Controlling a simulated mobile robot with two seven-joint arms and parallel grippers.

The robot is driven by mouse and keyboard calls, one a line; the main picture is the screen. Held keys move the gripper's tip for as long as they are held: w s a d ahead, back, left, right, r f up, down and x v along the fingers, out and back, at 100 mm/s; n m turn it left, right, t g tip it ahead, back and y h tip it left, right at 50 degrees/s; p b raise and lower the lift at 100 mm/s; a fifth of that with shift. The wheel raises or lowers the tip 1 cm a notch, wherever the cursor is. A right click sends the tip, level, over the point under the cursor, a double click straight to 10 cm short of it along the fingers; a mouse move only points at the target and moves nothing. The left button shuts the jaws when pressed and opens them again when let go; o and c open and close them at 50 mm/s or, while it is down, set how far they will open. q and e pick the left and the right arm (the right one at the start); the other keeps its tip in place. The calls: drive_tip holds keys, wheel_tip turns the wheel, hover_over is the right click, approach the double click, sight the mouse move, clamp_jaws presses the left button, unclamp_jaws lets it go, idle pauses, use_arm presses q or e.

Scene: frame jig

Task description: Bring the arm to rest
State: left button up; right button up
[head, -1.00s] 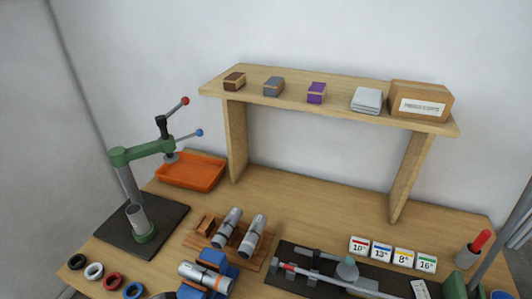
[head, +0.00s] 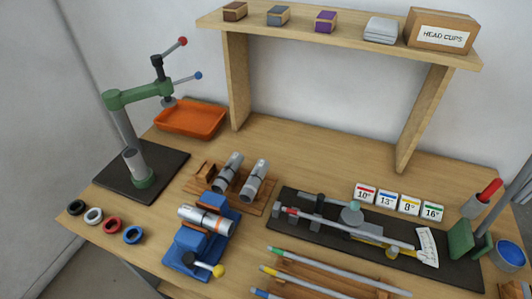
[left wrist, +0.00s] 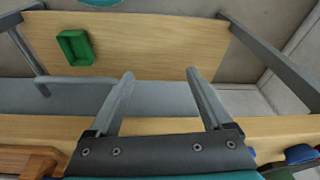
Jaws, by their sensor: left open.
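My left gripper (left wrist: 160,76) shows in the left wrist view with its two grey fingers spread apart and nothing between them. It hangs near the edge of a wooden bench top (left wrist: 270,125), with a lower wooden shelf (left wrist: 160,45) beyond the fingertips. Neither of my arms shows in the head view, and my right gripper is in neither view.
In the head view the workbench holds a green press (head: 130,125), an orange tray (head: 192,118), a blue vise (head: 190,250) and a dark measuring jig (head: 300,230). A raised shelf (head: 350,42) stands behind. A green bin (left wrist: 75,47) sits on the lower shelf.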

use_arm(q)
drive_tip(key=s+a+f+g+b, duration=0.1)
drive_tip(key=s+f+b, duration=0.4)
drive_tip(key=f, duration=1)
drive_tip(key=s+a+f+b, duration=0.2)
drive_tip(key=s+f+b, duration=0.3)
drive_tip(key=s+f, duration=0.7)
wheel_tip(320, 180, down, 5)
drive_tip(key=shift+s+r+g, duration=0.2)
drive_tip(key=shift+s+g, duration=0.1)
drive_tip(key=shift+g, duration=0.1)
